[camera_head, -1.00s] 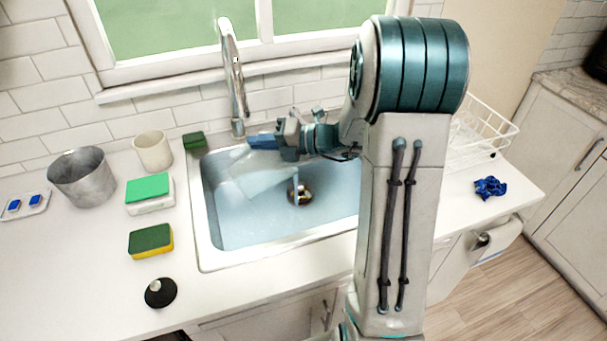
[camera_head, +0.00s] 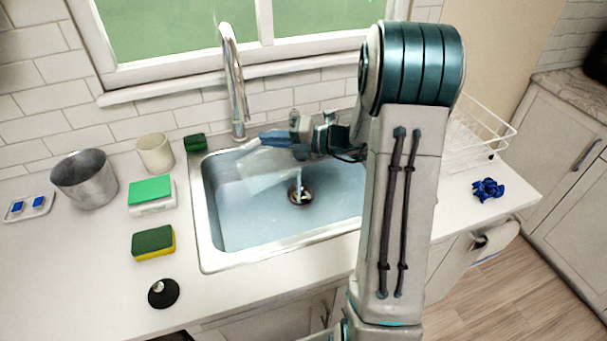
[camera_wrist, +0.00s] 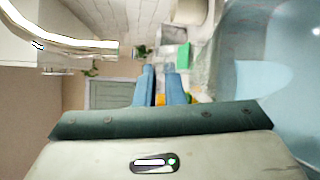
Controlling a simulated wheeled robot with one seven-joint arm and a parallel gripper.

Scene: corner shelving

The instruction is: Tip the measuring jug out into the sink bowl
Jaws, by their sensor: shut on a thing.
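The measuring jug (camera_head: 270,168) is a clear, see-through vessel, tilted on its side over the sink bowl (camera_head: 240,228). My gripper (camera_head: 262,138) has its blue fingers shut on the jug near the sink's back edge. A thin pale streak hangs from the jug's right end above the drain (camera_head: 300,196); I cannot tell whether it is liquid. In the wrist view my gripper's fingers (camera_wrist: 165,85) point away, and the bowl's pale blue inside (camera_wrist: 255,50) shows at right. The jug's outline and contents are hard to make out there.
The tall faucet (camera_head: 234,80) stands behind the bowl. A green-and-white sponge block (camera_head: 151,193), a green-and-yellow sponge (camera_head: 153,242), a black stopper (camera_head: 163,293), a cream cup (camera_head: 155,152) and a metal bucket (camera_head: 85,180) are left. A white dish rack (camera_head: 475,140) is right.

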